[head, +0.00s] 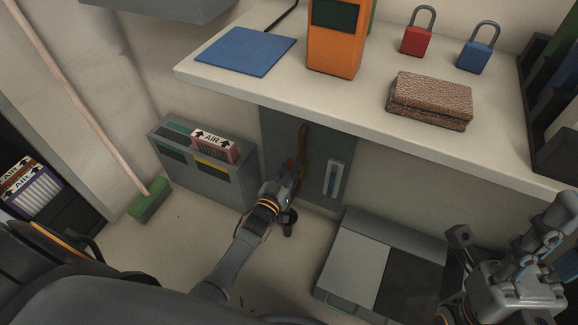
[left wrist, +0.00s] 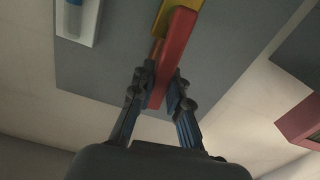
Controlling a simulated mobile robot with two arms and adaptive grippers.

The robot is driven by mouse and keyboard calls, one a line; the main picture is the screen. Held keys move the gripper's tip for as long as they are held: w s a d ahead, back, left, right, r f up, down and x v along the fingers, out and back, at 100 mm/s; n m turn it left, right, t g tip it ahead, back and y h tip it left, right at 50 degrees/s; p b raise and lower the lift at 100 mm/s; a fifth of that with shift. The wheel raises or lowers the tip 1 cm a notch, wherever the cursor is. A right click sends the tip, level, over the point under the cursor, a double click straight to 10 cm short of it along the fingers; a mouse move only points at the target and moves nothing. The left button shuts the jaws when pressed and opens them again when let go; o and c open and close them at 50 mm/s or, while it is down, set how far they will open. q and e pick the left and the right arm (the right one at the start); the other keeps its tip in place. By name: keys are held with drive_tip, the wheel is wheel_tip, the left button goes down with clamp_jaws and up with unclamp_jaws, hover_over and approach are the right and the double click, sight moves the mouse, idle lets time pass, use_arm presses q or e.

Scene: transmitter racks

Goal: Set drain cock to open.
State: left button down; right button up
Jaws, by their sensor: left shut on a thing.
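The drain cock's red lever (left wrist: 176,50) runs between the two fingers of my left gripper (left wrist: 160,92) in the left wrist view. The fingers are shut on it. Its yellow part (left wrist: 168,17) shows at the top of that view, against a grey panel. In the head view my left gripper (head: 289,177) reaches down to the panel (head: 281,132) under the shelf and covers most of the lever. A brown pipe-like piece (head: 303,143) rises just above it. My right gripper (head: 500,240) is at the lower right, its fingers spread and empty, away from the cock.
A white gauge with a blue tube (head: 334,179) is on the panel, right of the gripper. A grey filter box (head: 225,182) stands left and a grey case (head: 400,235) right. The shelf edge (head: 400,145) overhangs the panel.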

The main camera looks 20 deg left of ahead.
use_arm(q)
drive_tip(key=shift+d, duration=0.1)
idle(0.4)
drive_tip(key=c, duration=1.3)
unclamp_jaws()
drive_tip(key=s, duration=1.2)
drive_tip(key=shift+a, duration=0.2)
drive_tip(key=shift+f, duration=0.1)
